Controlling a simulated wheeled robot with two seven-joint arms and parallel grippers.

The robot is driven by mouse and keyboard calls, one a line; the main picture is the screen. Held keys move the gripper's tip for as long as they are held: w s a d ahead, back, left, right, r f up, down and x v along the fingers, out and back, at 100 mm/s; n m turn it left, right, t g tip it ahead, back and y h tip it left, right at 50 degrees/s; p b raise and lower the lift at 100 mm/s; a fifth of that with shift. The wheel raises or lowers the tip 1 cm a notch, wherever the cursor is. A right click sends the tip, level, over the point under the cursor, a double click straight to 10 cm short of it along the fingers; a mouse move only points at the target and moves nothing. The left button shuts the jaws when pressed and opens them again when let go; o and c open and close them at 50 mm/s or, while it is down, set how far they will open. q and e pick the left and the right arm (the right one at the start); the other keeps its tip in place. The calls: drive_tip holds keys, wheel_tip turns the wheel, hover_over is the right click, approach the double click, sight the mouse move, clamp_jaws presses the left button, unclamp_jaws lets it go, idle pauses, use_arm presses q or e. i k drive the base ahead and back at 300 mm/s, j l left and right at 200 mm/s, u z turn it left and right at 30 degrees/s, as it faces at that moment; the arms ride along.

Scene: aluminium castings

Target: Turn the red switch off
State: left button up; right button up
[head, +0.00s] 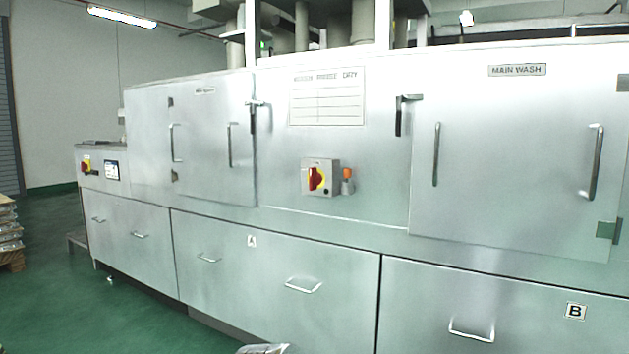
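A second, smaller red switch on yellow (86,166) is on the control panel at the far left end of the machine. Neither of my grippers shows in the head view.
The steel machine (390,225) fills most of the view, with protruding door handles (436,154) and drawer handles (303,286). An orange-topped fitting (347,178) sits right beside the switch box. Open green floor (60,290) lies at left; stacked castings (9,225) stand at the left edge.

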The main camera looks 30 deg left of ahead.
sight(316, 178)
drive_tip(key=j+u, duration=0.1)
drive_tip(key=u, duration=0.6)
drive_tip(key=i+l, duration=0.05)
